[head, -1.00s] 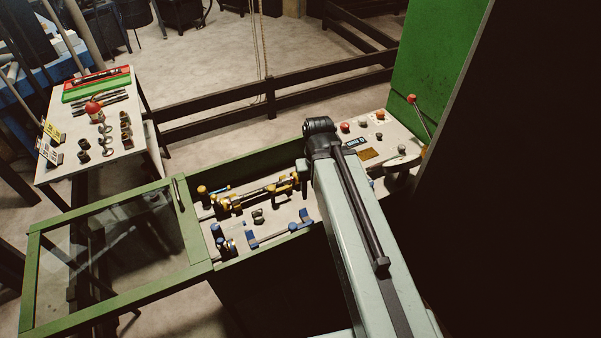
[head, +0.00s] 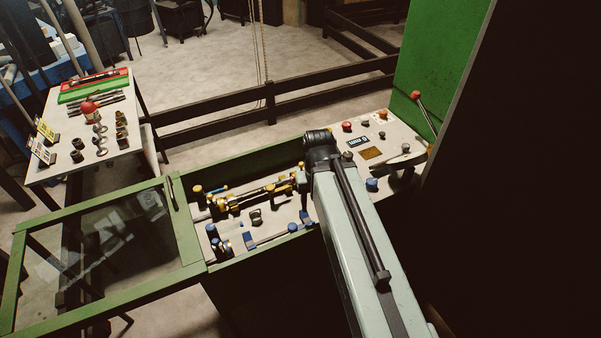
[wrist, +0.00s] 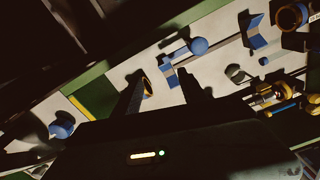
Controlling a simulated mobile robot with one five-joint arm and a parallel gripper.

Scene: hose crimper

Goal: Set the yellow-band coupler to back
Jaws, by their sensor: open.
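A dark ring with a yellow band (wrist: 147,86), which looks like the yellow-band coupler, shows in the wrist view between my fingers, nearer the left one. My gripper (wrist: 165,84) is open, with its two dark fingers apart over the crimper bed; I cannot tell how far above the ring they are. In the head view my arm hides the gripper and that part of the bed. Yellow holders with a brass-coloured assembly (head: 255,196) lie along the bed's back side. The coupler's front or back setting cannot be told.
Blue holders (head: 248,240) stand along the bed's front side, and a small olive piece (head: 256,217) lies between the rows. The green guard frame (head: 190,237) is open at left. A control panel (head: 340,133) with knobs and a lever is at right.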

